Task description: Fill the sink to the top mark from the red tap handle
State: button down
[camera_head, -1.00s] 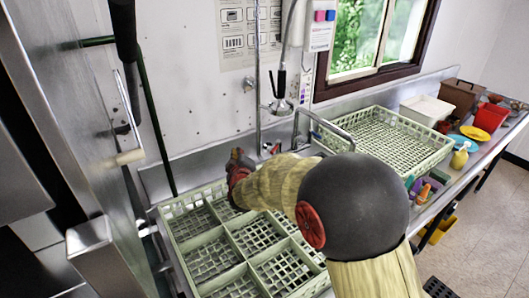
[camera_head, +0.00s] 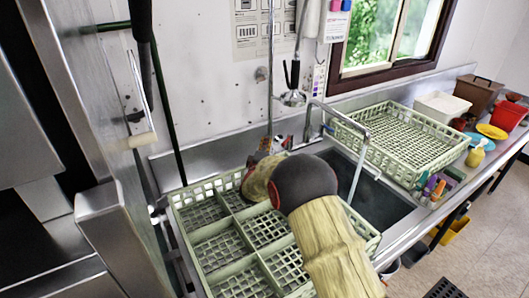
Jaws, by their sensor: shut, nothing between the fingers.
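The steel sink (camera_head: 393,208) lies right of my arm, with a dark inside; its left part is hidden by my arm and the crate. The curved spout (camera_head: 342,112) reaches over it, and a thin pale stream of water (camera_head: 358,172) falls from its end. A small red part, seemingly the red tap handle (camera_head: 265,145), shows at the tap base by the back wall. My gripper (camera_head: 256,158) is close to it, shut and empty, partly hidden by my wrist; I cannot tell whether they touch. The water level and top mark cannot be made out.
A divided pale green crate (camera_head: 187,222) stands left of the sink under my arm. Another pale crate (camera_head: 447,121) stands right of the sink. Bottles (camera_head: 430,188), tubs and plates line the right counter. A hanging spray head (camera_head: 292,97) is above the tap.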

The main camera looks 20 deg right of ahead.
aim_at(287, 139)
jog(key=shift+x, duration=0.8)
jog(key=s+d, duration=0.1)
jog(key=s+d+b, duration=0.1)
jog(key=s, duration=0.1)
jog(key=shift+d+f+b, duration=0.3)
jog(key=shift+s+d+p, duration=0.4)
jog(key=shift+s, duration=0.15)
jog(key=shift+f, duration=0.15)
